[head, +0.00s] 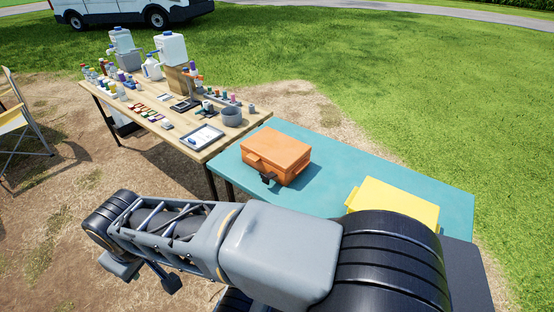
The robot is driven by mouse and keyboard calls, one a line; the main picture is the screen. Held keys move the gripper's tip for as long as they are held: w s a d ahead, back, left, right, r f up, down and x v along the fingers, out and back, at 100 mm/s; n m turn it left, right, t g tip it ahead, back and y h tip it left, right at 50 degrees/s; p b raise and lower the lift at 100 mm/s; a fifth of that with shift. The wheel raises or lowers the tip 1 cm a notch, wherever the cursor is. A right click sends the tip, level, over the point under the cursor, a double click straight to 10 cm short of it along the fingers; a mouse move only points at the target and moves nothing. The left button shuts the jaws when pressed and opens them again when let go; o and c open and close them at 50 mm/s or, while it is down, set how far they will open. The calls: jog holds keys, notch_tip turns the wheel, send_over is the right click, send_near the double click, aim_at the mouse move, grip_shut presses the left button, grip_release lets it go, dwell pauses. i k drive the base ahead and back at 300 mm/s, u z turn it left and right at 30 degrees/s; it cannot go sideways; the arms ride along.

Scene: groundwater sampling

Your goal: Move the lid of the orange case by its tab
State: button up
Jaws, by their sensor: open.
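The orange case (276,152) stands shut on the teal table, its lid on top. A small dark tab (267,178) sticks out at its front left, low on the side facing me. My arm stretches across the lower part of the head view, in front of the table. My gripper (145,276) seems to be the two parted grey pieces at the lower left, below the arm's far end. It is open with nothing seen between them. It is well to the left of the case and apart from it.
A yellow case (396,203) on the teal table (345,160) is partly hidden by my arm. A wooden table (152,117) holds bottles, jugs, a grey pot (231,117) and a tablet (201,137). A folding chair (18,120) stands far left.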

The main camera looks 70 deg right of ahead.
aim_at(282, 151)
jog(key=z, duration=0.9)
jog(key=k, duration=0.15)
jog(key=z, duration=1.5)
jog(key=i, duration=0.55)
jog(key=u, duration=2.5)
